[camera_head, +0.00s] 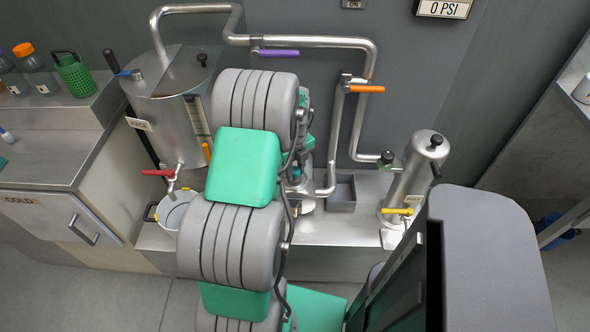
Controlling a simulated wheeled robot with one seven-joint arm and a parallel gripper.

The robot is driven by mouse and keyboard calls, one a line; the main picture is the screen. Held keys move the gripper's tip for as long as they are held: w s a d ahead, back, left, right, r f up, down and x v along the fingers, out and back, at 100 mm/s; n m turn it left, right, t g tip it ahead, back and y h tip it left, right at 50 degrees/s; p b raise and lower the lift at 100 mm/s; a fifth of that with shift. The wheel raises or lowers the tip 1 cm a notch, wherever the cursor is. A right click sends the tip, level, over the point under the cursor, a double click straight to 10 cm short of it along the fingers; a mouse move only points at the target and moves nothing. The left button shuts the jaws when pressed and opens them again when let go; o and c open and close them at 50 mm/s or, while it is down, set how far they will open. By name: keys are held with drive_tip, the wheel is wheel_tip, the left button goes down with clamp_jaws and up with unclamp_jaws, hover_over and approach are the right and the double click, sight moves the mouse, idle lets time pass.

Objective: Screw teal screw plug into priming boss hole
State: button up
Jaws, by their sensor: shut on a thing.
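My arm fills the middle of the view and covers most of my gripper (300,160), of which only small parts show past the arm's right edge. It is low over the metal pump housing on the bench. A small teal piece (296,172), which looks like the screw plug, shows just below it; my gripper is shut on it. The priming boss hole is hidden behind my arm and gripper, so I cannot tell whether the plug touches it or is lined up.
A steel tank (170,105) with a red-handled tap stands left, above a bucket (176,212). A small grey tray (342,194) and a steel cylinder (412,175) with a yellow handle stand right. Pipes with purple (278,53) and orange (367,89) handles run behind.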

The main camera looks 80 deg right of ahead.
drive_tip(key=shift+m, duration=0.9)
drive_tip(key=o, duration=0.7)
drive_tip(key=shift+o, duration=0.2)
drive_tip(key=shift+n, duration=2.6)
drive_tip(key=shift+n, duration=2.6)
